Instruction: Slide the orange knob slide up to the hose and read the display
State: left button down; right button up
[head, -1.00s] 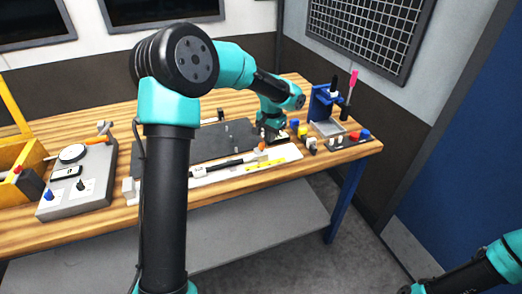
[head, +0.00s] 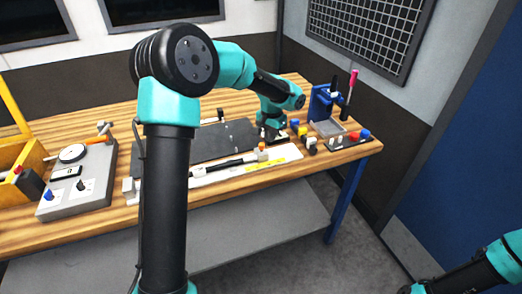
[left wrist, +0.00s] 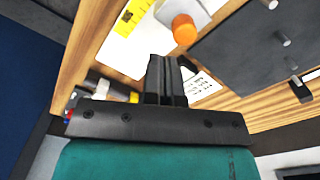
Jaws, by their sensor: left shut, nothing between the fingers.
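The orange knob (head: 262,146) stands on a small white slide at the right end of the dark hose (head: 230,163), which lies along a white board (head: 215,175) on the bench. In the left wrist view the orange knob (left wrist: 184,29) is ahead and right of my fingertips, clear of them. My left gripper (left wrist: 165,62) is shut and empty. In the head view my left gripper (head: 270,138) is low over the bench just behind the knob, partly hidden by its own wrist. I cannot make out a display reading. My right gripper is outside the frame.
A dark grey plate (head: 215,140) with upright pins lies behind the board. A blue stand (head: 322,103) and several small coloured blocks are to the right. A grey instrument box (head: 95,185) stands at the left. A printed card (left wrist: 200,86) lies near my fingers.

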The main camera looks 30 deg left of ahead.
pick_arm(q)
jog(key=shift+f, duration=0.2)
dwell(0.3)
jog(key=shift+f, duration=1.25)
jog(key=shift+s+f, duration=0.1)
jog(key=shift+f, duration=0.3)
jog(key=shift+d+f, duration=0.1)
jog(key=shift+s+a, duration=0.4)
jog(key=shift+s, duration=0.1)
dwell(1.4)
jog(key=shift+w, duration=0.1)
dwell(0.6)
jog(key=shift+w+r, duration=0.15)
jog(key=shift+r, duration=0.75)
jog(key=shift+w+d+r, duration=0.1)
jog(key=shift+r, duration=2.75)
